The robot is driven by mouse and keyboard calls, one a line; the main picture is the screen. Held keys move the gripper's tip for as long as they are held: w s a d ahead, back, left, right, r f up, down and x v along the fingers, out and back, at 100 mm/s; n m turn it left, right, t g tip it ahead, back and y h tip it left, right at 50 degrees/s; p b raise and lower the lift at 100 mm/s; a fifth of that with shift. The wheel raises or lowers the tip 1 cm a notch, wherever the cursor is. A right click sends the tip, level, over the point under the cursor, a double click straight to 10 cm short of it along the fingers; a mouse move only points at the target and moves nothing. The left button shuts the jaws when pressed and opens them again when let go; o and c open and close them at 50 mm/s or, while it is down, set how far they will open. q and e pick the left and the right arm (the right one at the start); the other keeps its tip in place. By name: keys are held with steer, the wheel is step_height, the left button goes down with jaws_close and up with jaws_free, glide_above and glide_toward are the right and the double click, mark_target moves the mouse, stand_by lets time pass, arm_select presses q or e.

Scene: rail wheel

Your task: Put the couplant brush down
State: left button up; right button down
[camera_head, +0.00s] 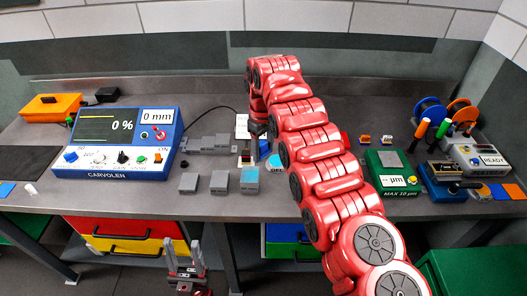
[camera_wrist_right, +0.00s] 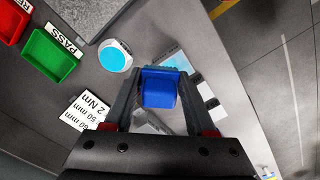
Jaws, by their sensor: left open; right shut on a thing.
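My right gripper (camera_wrist_right: 160,92) is shut on a blue block-shaped piece (camera_wrist_right: 160,90), which I take to be the couplant brush's handle. Its bristle end is hidden in the right wrist view. In the head view the red right arm reaches over the bench and its gripper (camera_head: 257,130) is small and partly hidden; the brush is hard to make out there. A round pot with light blue content (camera_wrist_right: 115,55) stands on the bench beside the held piece; in the head view it is partly behind the arm. My left gripper (camera_head: 187,262) is open and empty, low in front of the bench.
Grey blocks (camera_head: 188,183) stand near the front edge, one with light blue on top (camera_head: 250,174). A blue CARVOLEN meter (camera_head: 118,140) is left; a green gauge (camera_head: 392,172) is right. A green PASS tray (camera_wrist_right: 50,55) and printed card (camera_wrist_right: 88,112) lie near the pot.

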steer(key=shift+d, duration=0.1)
stand_by(0.4)
steer(key=shift+w+d+r+m, duration=0.1)
steer(key=shift+d+m, duration=0.2)
steer(key=shift+d, duration=0.15)
steer(key=shift+d, duration=0.2)
steer(key=shift+w, duration=0.2)
steer(key=shift+s+d, duration=0.1)
steer(key=shift+d, duration=0.05)
